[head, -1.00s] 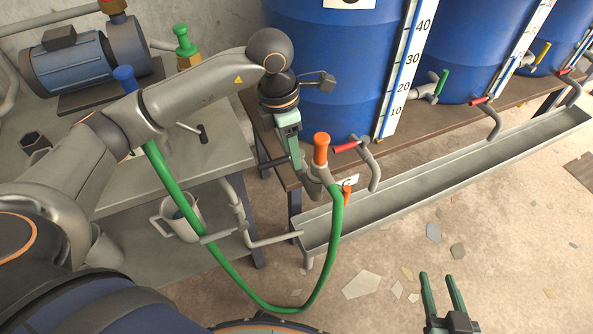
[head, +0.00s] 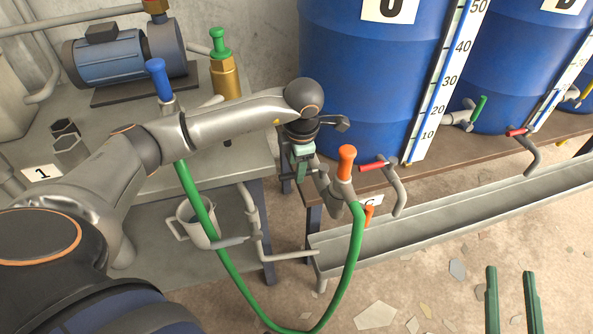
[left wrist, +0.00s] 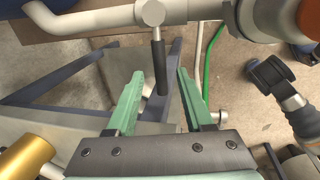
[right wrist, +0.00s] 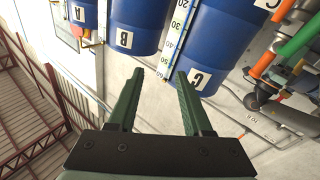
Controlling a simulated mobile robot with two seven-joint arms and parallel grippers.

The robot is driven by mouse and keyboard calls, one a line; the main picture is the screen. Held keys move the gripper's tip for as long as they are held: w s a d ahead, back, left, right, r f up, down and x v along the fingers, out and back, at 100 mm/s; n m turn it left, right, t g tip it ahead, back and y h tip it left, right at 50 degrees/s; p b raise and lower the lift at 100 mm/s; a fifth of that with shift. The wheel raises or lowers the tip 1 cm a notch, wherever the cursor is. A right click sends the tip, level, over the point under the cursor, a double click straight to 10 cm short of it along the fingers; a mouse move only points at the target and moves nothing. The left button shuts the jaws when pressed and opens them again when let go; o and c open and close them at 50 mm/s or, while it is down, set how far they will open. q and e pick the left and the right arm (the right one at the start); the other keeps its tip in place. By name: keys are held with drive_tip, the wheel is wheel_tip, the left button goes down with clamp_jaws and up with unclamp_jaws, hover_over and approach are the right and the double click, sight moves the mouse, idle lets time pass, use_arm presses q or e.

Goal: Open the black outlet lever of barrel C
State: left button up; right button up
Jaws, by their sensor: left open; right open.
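Barrel C (head: 372,90) is the large blue barrel on the bench, with its letter partly cut off at the top edge. It also shows upside down in the right wrist view (right wrist: 222,50). The black outlet lever (left wrist: 160,66) hangs from a grey pipe (left wrist: 185,12) in the left wrist view. My left gripper (left wrist: 156,72) is open, with a finger on each side of the lever and visible gaps. In the head view my left gripper (head: 304,178) is beside the outlet, and the lever cannot be made out there. My right gripper (head: 512,272) is open and empty above the floor.
An orange-handled valve (head: 346,162) with a green hose (head: 222,262) is right beside my left gripper. A red-handled tap (head: 376,166) is further right. A metal trough (head: 440,216) runs along the bench front. A jug (head: 187,212) stands on the lower left shelf.

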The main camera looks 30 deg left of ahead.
use_arm(q)
drive_tip(key=shift+w+a+f, duration=0.1)
drive_tip(key=shift+f, duration=0.8)
use_arm(e)
drive_tip(key=shift+s+a+r+n+t+y, duration=0.15)
drive_tip(key=shift+r+t+y, duration=0.1)
drive_tip(key=shift+r, duration=0.4)
drive_tip(key=shift+d+r+n+t+y, duration=0.15)
drive_tip(key=shift+r+t, duration=0.1)
drive_tip(key=shift+r, duration=0.35)
drive_tip(key=shift+a, duration=0.1)
use_arm(q)
clamp_jaws()
